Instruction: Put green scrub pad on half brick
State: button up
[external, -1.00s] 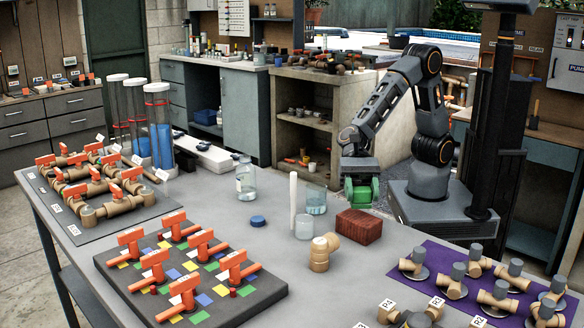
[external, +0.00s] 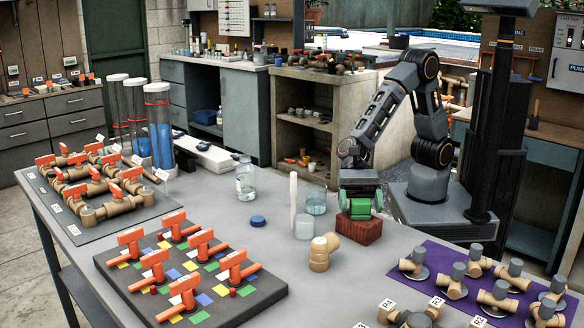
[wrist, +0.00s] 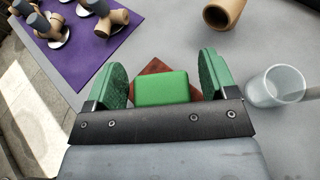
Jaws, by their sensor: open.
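The green scrub pad (wrist: 161,88) lies flat on top of the reddish half brick (wrist: 157,67) in the wrist view. In the external view the half brick (external: 358,231) stands on the grey table, and the pad is mostly lost among the green gripper fingers just above it. My gripper (external: 360,207) is low over the brick, pointing down. In the wrist view its green rounded fingers (wrist: 162,72) stand open on either side of the pad, with a narrow gap at each side.
A clear glass beaker (wrist: 276,86) stands close to the right in the wrist view. A tan pipe elbow (external: 323,252) stands in front of the brick. A white upright rod (external: 293,192) and glass jar (external: 316,198) are to its left. Purple mat (external: 446,262) with fittings lies right.

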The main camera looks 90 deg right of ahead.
jog(key=shift+r, duration=0.15)
jog(key=shift+d+r, duration=0.15)
jog(key=shift+d, duration=0.05)
jog(key=v, duration=1.2)
jog(key=s+d+f+n+t+h, duration=0.1)
jog(key=s+d+n+h, duration=0.2)
jog(key=d+n+h, duration=0.3)
jog(key=s+d+f+n+t+h, duration=0.1)
jog(key=s+d+n+t+h, duration=0.1)
jog(key=d+n+h, duration=0.5)
jog(key=s+d+n, duration=0.1)
jog(key=d+n, duration=0.4)
jog(key=d, duration=0.8)
jog(key=shift+s+d+f+p, duration=0.2)
jog(key=shift+d+f+p, duration=0.05)
jog(key=shift+d+p, duration=0.15)
